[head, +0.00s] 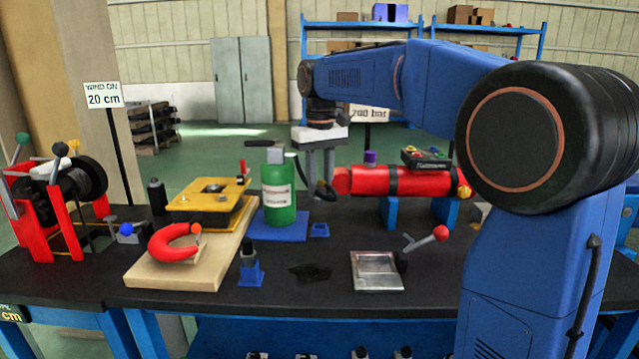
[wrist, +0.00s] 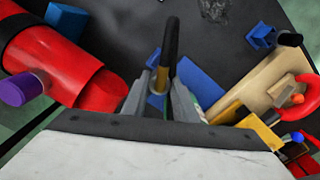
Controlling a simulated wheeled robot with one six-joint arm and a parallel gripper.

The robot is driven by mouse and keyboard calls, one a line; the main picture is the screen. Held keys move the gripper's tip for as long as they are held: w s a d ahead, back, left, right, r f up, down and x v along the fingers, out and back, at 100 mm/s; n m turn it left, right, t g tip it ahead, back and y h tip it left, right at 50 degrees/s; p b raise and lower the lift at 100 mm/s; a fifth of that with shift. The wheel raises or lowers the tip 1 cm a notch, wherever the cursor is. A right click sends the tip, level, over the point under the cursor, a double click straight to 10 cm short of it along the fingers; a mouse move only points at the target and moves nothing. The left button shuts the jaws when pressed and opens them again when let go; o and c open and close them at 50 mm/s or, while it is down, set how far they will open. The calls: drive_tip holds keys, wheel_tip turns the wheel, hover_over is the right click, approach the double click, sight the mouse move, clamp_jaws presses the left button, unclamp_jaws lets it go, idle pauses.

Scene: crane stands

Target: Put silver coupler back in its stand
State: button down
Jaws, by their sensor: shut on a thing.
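My gripper (head: 321,184) hangs above the middle of the table, right of the green bottle. In the wrist view my gripper (wrist: 161,88) is shut on a dark, rod-like piece with a brass-coloured ring, which I take as the coupler (wrist: 170,50). The fingers hide part of it, and its silver colour does not show clearly.
The green bottle (head: 278,190) stands on a blue mat (head: 268,233), close left of my gripper. A red cylinder (head: 400,181) lies to the right. A wooden board (head: 170,275) carries a red horseshoe piece (head: 168,242). A metal plate (head: 377,272) lies at the front.

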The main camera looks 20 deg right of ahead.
sight(320, 204)
drive_tip(key=shift+f, duration=2.8)
drive_tip(key=shift+f, duration=0.25)
drive_tip(key=shift+f, duration=0.95)
drive_tip(key=c, duration=1.3)
unclamp_jaws()
drive_tip(key=shift+c, duration=0.2)
drive_tip(key=shift+r, duration=2.5)
drive_tip(key=shift+r, duration=0.1)
